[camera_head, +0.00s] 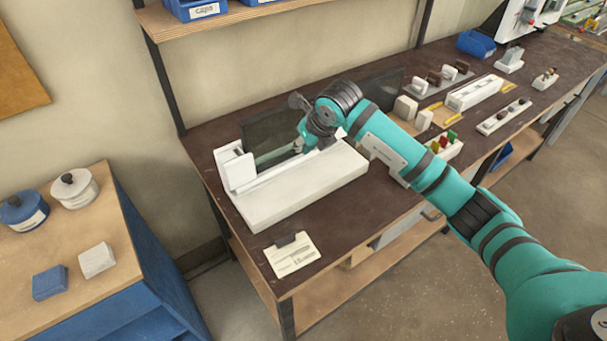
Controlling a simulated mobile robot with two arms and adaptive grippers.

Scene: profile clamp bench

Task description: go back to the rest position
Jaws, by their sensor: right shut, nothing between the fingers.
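My right arm, teal with dark bands, reaches in from the lower right across the bench. My right gripper (300,147) is at the far end of the arm, over the white clamp fixture (305,191) at the left part of the bench. The gripper looks small and is partly hidden by my wrist. It is shut, with nothing seen between the fingers. I cannot tell whether it touches the fixture. The fixture has an upright white block (236,169) at its left end and a long groove. My left gripper is not in view.
The dark bench (400,207) holds a label card (291,255) in front, white blocks (405,108) and other fixtures to the right. A dark panel stands behind the fixture. A blue cabinet (150,290) with lidded pots stands left. A shelf (200,22) hangs above.

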